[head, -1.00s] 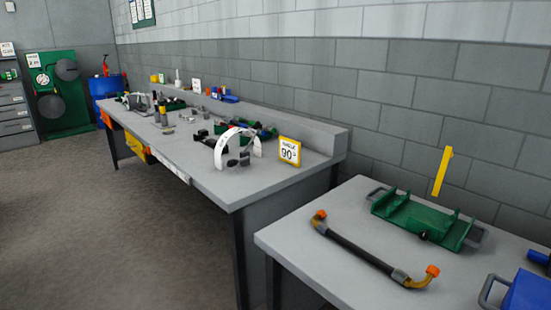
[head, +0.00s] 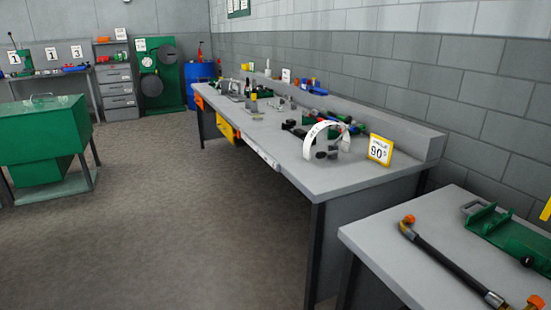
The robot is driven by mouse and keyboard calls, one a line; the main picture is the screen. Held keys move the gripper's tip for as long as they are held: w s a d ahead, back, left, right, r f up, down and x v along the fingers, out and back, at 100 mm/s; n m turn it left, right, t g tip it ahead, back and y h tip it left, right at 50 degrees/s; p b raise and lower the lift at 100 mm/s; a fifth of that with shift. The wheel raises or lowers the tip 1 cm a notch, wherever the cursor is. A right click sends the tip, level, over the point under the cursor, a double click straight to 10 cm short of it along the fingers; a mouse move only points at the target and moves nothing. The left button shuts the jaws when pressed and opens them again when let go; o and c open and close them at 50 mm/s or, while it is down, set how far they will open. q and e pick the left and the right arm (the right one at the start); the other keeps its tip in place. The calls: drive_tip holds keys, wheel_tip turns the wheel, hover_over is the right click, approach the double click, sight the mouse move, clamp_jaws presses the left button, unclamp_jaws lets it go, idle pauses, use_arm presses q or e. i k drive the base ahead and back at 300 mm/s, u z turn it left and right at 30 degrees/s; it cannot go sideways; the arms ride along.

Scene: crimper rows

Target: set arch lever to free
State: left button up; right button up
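A white arch (head: 306,136) with dark markings stands near the front right end of the long grey workbench (head: 340,180). Dark grey parts sit under and beside it. I cannot tell which part is its lever or how it is set. Neither of my grippers is in view.
A nearer grey table (head: 385,262) at the lower right holds a dark hose with orange ends (head: 450,268) and a green fixture (head: 512,238). A green bin (head: 45,130) stands at left. Open floor (head: 200,230) lies between the bin and the workbench.

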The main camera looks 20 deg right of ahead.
sight(321, 154)
drive_tip(key=u, duration=0.05)
drive_tip(key=k, duration=0.8)
drive_tip(key=z, duration=0.75)
drive_tip(key=i, duration=0.5)
drive_tip(key=z, duration=0.05)
